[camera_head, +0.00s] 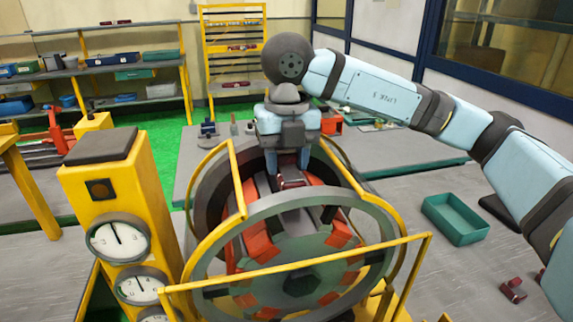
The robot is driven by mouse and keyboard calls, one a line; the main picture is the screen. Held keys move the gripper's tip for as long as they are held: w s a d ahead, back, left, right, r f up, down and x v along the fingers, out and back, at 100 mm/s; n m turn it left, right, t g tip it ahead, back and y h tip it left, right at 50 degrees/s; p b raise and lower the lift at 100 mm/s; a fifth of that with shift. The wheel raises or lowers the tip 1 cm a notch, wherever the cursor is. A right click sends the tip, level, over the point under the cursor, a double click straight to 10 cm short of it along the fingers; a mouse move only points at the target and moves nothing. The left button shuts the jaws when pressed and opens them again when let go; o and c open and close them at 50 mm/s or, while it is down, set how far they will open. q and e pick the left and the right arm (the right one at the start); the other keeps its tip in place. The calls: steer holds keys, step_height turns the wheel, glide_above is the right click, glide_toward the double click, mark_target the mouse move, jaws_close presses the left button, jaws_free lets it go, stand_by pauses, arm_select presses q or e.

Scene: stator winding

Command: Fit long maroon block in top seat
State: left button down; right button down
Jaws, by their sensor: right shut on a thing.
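My right gripper (288,160) reaches in from the right and points down into the top of the round stator. It is shut on a dark maroon block (291,182), of which only a small part shows below the fingers. The stator (305,250) is a grey drum with orange-red blocks set around it, behind a large grey front ring (225,228). The top seat is mostly hidden by the gripper and the block, so I cannot tell whether the block touches it. My left gripper is not in view.
Yellow rails (237,180) flank the drum. A yellow post with gauges (118,238) stands at left. A green tray (456,219) and a small maroon piece (513,290) lie on the grey floor at right. A grey platform (390,150) lies behind.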

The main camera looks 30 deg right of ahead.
mark_target(286, 164)
steer(key=shift+f, duration=0.1)
steer(key=shift+f+b, duration=1.05)
steer(key=shift+f, duration=0.15)
steer(key=shift+f, duration=0.25)
steer(key=c, duration=0.5)
jaws_free()
step_height(286, 164, up, 13)
steer(key=shift+f, duration=0.2)
steer(key=shift+r, duration=0.65)
